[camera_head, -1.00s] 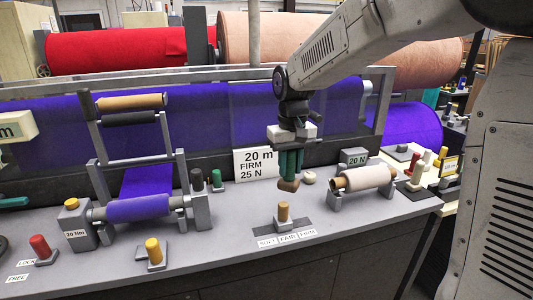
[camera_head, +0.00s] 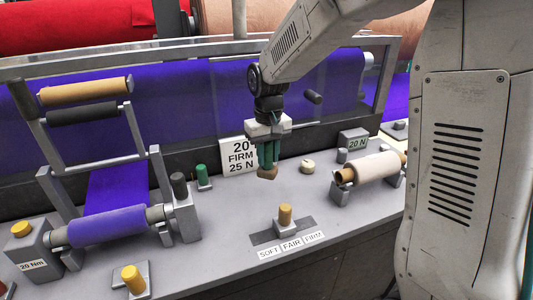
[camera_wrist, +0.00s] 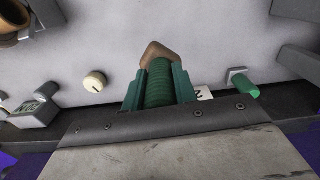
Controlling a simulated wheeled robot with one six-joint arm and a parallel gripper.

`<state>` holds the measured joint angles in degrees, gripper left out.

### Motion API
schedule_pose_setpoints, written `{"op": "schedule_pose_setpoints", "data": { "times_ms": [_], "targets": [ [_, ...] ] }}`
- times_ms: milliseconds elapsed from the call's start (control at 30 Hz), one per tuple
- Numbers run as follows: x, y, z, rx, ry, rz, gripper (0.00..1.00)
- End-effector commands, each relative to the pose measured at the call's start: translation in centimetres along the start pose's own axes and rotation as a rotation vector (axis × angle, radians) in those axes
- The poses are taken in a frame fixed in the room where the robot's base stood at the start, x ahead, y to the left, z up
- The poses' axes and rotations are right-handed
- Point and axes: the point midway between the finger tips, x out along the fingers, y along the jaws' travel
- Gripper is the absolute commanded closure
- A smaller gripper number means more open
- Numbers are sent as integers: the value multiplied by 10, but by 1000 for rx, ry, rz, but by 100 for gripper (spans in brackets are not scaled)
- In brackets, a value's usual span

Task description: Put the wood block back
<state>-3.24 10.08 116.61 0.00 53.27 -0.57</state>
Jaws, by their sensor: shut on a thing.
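My gripper (camera_head: 267,157) has green fingers and hangs over the grey bench top (camera_head: 235,215), near the middle of the head view. It is shut on the wood block (camera_head: 267,173), a small brown piece that sticks out below the fingertips. In the wrist view the brown block (camera_wrist: 158,50) shows at the end of the green fingers, above the bench. Most of the block is hidden between the fingers.
A yellow-topped lever (camera_head: 285,214) stands behind the SOFT, FAIR, FIRM labels (camera_head: 291,247). A cream knob (camera_head: 307,166), a green peg (camera_head: 201,172) and a pale roll (camera_head: 376,167) surround the gripper. A purple felt roller (camera_head: 107,226) stands left. A sign (camera_head: 239,157) leans behind.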

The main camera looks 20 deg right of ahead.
Motion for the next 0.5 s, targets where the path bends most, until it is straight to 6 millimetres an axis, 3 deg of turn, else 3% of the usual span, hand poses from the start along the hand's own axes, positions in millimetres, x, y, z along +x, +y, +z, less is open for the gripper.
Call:
{"op": "schedule_pose_setpoints", "data": {
  "times_ms": [167, 500],
  "targets": [
    [3, 0, 2, -1, -1, 0, 100],
    [38, -2, 2, -3, -2, 0, 100]
  ]
}}
